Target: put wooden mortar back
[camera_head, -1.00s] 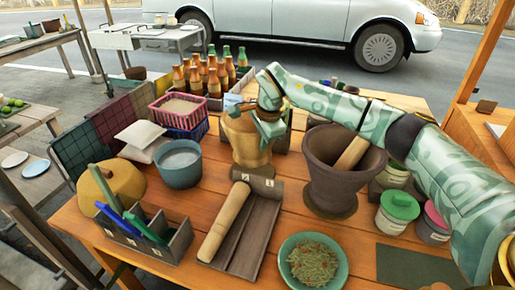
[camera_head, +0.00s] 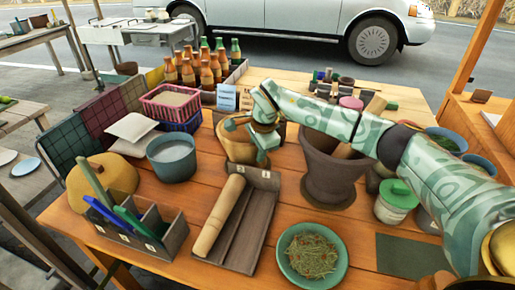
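The tan wooden mortar (camera_head: 236,150) stands upright behind the divided wooden tray, near the middle of the table. My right gripper (camera_head: 264,141) is at the mortar's right rim, with its arm coming in from the right. Its fingers overlap the rim and the mortar's right side; I cannot tell whether they pinch the wall. The mortar's lower front is partly hidden by the tray's back edge. A dark clay mortar (camera_head: 323,181) with a wooden pestle stands to the right, partly behind my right arm. My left gripper is not in view.
The divided tray (camera_head: 262,225) holds a wooden rolling pin (camera_head: 219,215). A green bowl of herbs (camera_head: 312,254) is at the front. A blue-grey bowl (camera_head: 172,158) and pink basket (camera_head: 171,104) are left; bottles (camera_head: 207,68) stand behind. A lidded jar (camera_head: 396,201) is right of the clay mortar.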

